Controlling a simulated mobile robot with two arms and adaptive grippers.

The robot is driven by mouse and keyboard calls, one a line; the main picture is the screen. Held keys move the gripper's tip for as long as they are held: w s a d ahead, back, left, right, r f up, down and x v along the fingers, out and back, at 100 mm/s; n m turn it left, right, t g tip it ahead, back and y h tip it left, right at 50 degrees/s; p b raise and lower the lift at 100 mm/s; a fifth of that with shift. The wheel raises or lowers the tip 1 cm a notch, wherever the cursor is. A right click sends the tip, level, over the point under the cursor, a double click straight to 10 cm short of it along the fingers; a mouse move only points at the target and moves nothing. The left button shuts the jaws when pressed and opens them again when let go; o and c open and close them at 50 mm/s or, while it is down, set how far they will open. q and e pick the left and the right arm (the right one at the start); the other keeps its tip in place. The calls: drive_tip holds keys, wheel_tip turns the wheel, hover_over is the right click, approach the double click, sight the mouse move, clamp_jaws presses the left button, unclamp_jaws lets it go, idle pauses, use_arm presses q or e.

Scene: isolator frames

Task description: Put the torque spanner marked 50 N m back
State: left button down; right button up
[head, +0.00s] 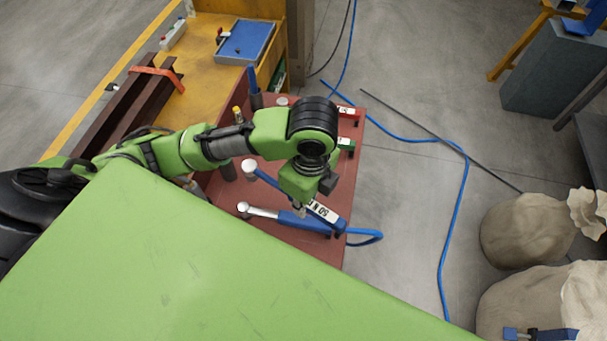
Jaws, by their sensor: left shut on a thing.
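The torque spanner with a white label reading 50 N m (322,212) is blue, with a round silver head at its left end. It lies slanted above the red-brown bench top, and I cannot tell whether it touches it. My left gripper (300,209) is shut on it, close to the label. The gripper and wrist hide part of its shaft. A second blue spanner (284,217) with a silver head lies just below it in the picture, close to it or partly under it. My right gripper is not in view.
Tools with a red label (348,113) and a green label (346,145) lie at the right edge of the red-brown bench top (330,255). A yellow bench (205,45) with a blue tray (246,42) stands behind. Blue hose (462,190) and sacks (525,232) are on the floor.

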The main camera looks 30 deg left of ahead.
use_arm(q)
drive_tip(key=w+a+f, duration=0.1)
drive_tip(key=w+f, duration=0.1)
drive_tip(key=w, duration=0.2)
drive_tip(key=w+a+f+p, duration=0.1)
drive_tip(key=w+f, duration=0.2)
drive_tip(key=w, duration=0.1)
drive_tip(key=w+a+f+p, duration=0.1)
drive_tip(key=w+a+f, duration=0.1)
drive_tip(key=w+f, duration=0.1)
drive_tip(key=shift+w+f, duration=0.25)
drive_tip(key=shift+w, duration=0.3)
drive_tip(key=shift+w+a+f, duration=0.2)
drive_tip(key=shift+w+f, duration=0.1)
drive_tip(key=shift+f, duration=0.05)
drive_tip(key=shift+w+f, duration=0.15)
drive_tip(key=shift+f, duration=1.6)
drive_tip(key=c, duration=2.2)
unclamp_jaws()
drive_tip(key=shift+f, duration=0.1)
drive_tip(key=o, duration=0.3)
